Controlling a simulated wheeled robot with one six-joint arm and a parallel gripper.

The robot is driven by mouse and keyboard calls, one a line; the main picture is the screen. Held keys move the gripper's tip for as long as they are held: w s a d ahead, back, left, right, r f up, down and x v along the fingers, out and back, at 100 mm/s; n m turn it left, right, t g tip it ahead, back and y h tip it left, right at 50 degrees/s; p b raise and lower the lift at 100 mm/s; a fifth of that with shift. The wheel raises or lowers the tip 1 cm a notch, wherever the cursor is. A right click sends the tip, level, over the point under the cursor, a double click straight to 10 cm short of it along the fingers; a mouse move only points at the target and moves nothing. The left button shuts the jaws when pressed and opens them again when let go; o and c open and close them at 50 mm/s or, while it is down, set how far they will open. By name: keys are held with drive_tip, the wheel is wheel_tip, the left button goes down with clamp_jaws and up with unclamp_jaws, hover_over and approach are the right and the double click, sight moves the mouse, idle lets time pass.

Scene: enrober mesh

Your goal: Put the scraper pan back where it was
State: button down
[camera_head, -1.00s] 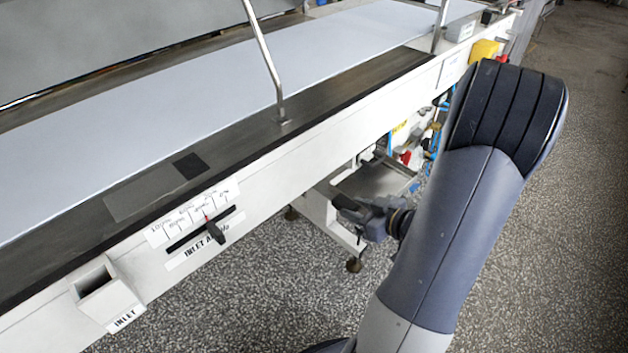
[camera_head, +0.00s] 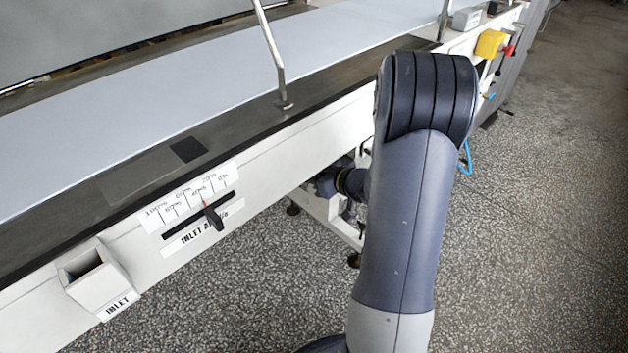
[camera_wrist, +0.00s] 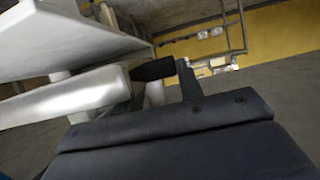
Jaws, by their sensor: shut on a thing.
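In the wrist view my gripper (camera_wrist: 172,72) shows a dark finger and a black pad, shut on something. A pale metallic piece with a rounded edge (camera_wrist: 75,101) reaches left from the fingers; it appears to be the scraper pan, seen nearly edge-on. Its far end and contents are out of sight. In the head view the body of my gripper (camera_head: 323,185) shows beside the conveyor's lower frame, under its side rail. The fingertips and the pan are hidden there by the machine and my arm.
The conveyor's white side rail (camera_head: 130,250) runs diagonally above the gripper, with an inlet slider (camera_head: 213,216) and a box-like inlet holder (camera_head: 95,278). A white machine panel (camera_wrist: 70,42) hangs close over the metallic piece. Speckled floor to the right is clear.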

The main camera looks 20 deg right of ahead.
wheel_tip(320, 180, down, 2)
drive_tip(key=shift+f, duration=0.1)
drive_tip(key=c, duration=0.9)
unclamp_jaws()
drive_tip(key=shift+c, duration=0.2)
drive_tip(key=p+v, duration=0.3)
drive_tip(key=v, duration=0.9)
